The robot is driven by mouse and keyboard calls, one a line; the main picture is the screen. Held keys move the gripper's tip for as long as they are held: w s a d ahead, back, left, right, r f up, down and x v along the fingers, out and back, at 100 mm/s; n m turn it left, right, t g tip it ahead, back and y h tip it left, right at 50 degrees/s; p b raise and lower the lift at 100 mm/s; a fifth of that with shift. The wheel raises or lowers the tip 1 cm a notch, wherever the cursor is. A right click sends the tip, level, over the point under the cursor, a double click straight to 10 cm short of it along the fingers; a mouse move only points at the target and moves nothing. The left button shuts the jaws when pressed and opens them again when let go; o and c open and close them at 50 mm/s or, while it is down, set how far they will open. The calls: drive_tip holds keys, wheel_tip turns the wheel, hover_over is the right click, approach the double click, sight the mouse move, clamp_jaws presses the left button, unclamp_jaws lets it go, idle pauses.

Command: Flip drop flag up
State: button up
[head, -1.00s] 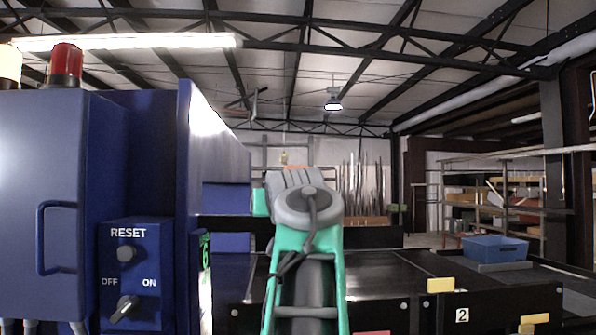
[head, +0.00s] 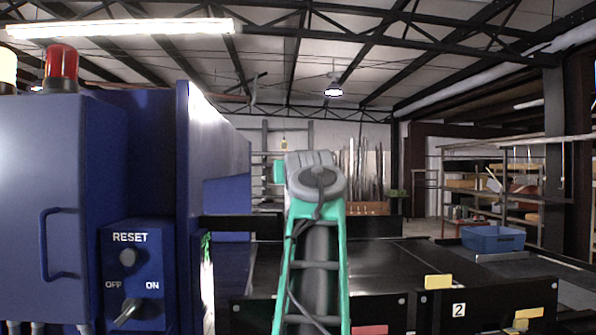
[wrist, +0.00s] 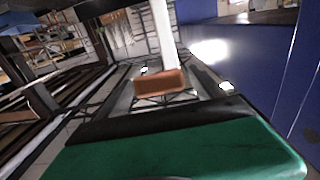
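I cannot tell for certain which part is the drop flag. A reddish tab (head: 370,329) shows at the bottom edge of the head view, on the dark conveyor front. A yellow tab (head: 438,281) stands on the rail to its right, and another yellow tab (head: 522,313) is lower right. My green and grey arm reaches away over the conveyor (head: 385,253), and its end is hidden behind the grey joint. In the wrist view, a green slab with a black edge fills the bottom, and an orange-brown block (wrist: 160,83) shows beyond it. Fingertips cannot be made out.
A blue cabinet (head: 40,190) with a RESET button (head: 128,257) and an OFF/ON knob (head: 128,311) stands close on the left. Its blue side panel also shows in the wrist view (wrist: 240,65). A blue bin (head: 493,239) sits at the right. A 2 label (head: 459,310) marks the front.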

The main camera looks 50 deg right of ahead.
clamp_jaws()
idle(0.7)
